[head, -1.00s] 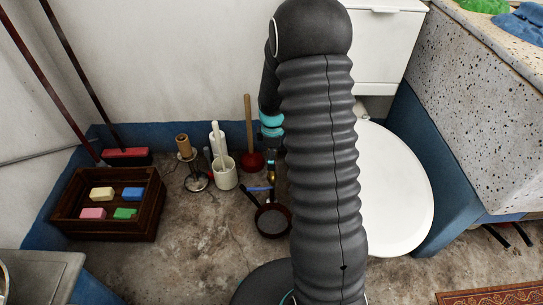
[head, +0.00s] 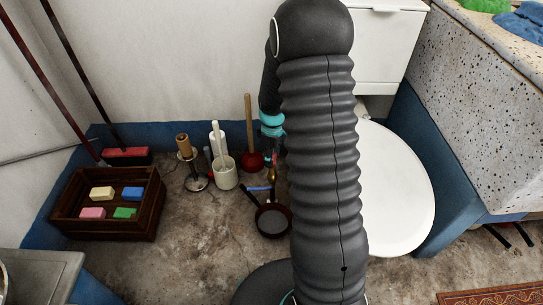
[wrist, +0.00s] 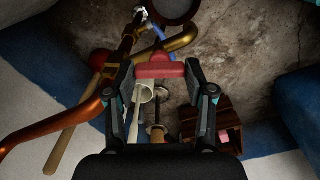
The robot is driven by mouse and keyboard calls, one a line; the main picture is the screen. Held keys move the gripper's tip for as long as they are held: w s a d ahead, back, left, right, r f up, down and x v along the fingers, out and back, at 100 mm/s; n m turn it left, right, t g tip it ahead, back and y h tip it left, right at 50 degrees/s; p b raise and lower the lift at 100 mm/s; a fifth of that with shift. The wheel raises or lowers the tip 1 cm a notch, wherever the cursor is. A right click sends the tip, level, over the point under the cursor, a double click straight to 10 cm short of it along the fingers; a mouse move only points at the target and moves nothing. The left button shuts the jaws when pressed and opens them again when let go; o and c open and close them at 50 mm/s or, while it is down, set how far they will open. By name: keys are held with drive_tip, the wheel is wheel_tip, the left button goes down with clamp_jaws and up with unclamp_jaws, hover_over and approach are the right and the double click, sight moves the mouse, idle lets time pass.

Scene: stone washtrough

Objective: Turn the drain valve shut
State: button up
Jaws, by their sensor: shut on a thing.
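In the wrist view the red valve handle (wrist: 160,68) is a short bar on a brass pipe (wrist: 182,38). My gripper (wrist: 160,76) has a fingertip at each end of this bar and is shut on it. A copper pipe (wrist: 75,116) runs from the left edge up to dark and metal fittings (wrist: 130,32) beside the handle. In the head view my own arm covers most of the valve and gripper. Only a small piece of brass pipe (head: 271,174) shows beside the arm there.
A dark pan (head: 272,221), a white brush holder (head: 225,172), a plunger (head: 250,158) and a roll stand (head: 189,160) stand near the valve on the floor. A wooden crate (head: 118,222) with coloured blocks is at left. A white toilet (head: 398,190) is at right.

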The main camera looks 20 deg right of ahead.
drive_tip(key=m, duration=0.6)
drive_tip(key=shift+w+m, duration=0.15)
drive_tip(key=shift+m, duration=0.15)
drive_tip(key=m+b, duration=0.1)
drive_tip(key=m, duration=0.5)
drive_tip(key=shift+r+m, duration=0.1)
drive_tip(key=shift+m, duration=0.2)
drive_tip(key=o, duration=1.1)
drive_tip(key=shift+o, duration=0.3)
